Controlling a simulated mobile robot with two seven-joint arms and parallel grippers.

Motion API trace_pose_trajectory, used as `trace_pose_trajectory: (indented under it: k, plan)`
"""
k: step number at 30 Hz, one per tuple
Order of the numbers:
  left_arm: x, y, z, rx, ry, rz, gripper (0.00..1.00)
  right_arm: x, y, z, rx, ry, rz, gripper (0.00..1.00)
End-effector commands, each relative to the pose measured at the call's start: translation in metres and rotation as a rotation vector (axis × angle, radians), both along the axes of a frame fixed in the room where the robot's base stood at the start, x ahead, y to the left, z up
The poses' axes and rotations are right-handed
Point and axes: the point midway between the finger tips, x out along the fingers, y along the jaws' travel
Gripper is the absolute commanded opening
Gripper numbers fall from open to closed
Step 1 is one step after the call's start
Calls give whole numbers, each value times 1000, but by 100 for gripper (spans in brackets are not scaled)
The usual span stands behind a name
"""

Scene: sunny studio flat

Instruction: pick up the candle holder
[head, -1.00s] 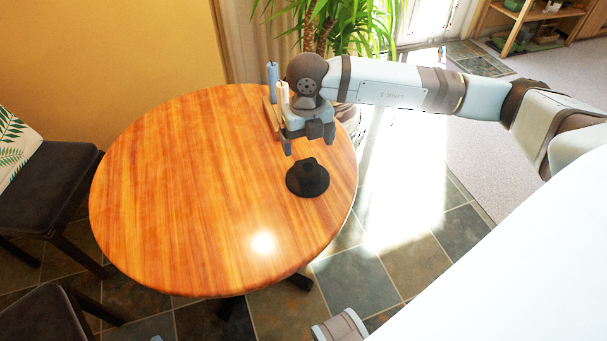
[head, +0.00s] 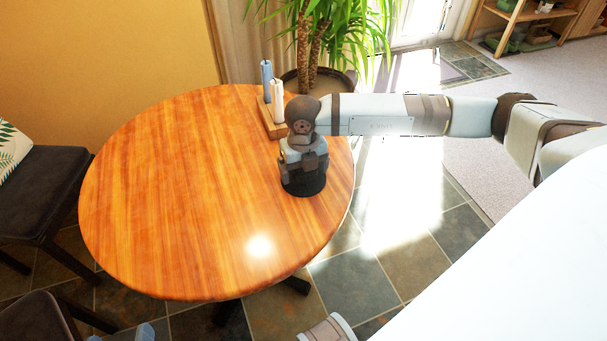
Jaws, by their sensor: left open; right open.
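A wooden stand (head: 271,118) with a blue and a white upright piece is just behind my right gripper. A potted plant (head: 310,40) stands beyond the table. Dark chairs (head: 55,185) are at the left. The table's left half is clear.

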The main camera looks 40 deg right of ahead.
Motion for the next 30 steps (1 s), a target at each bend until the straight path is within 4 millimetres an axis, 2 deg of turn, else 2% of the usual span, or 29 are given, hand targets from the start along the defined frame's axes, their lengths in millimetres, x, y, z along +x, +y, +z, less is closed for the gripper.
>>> trace_pose_trajectory:
  k: [1,9,12,19,23,26,30]
  plan:
    - [0,1,0,2,1,0,86,0,0,0,0,0,0,89]
    - [-4,1,-8,4,21,3,86,0,0,1,0,0,0,27]
    - [-4,1,-10,3,26,4,86,1,0,2,0,-2,0,9]
    - [-4,0,-9,1,25,7,86,1,0,3,0,-2,0,9]
    - [-3,1,-6,5,29,7,86,1,0,13,1,-3,0,9]
    - [-3,3,-6,17,45,10,86,2,0,30,2,-6,-1,9]
    - [-6,9,-12,45,92,19,86,1,0,63,0,-6,0,9]
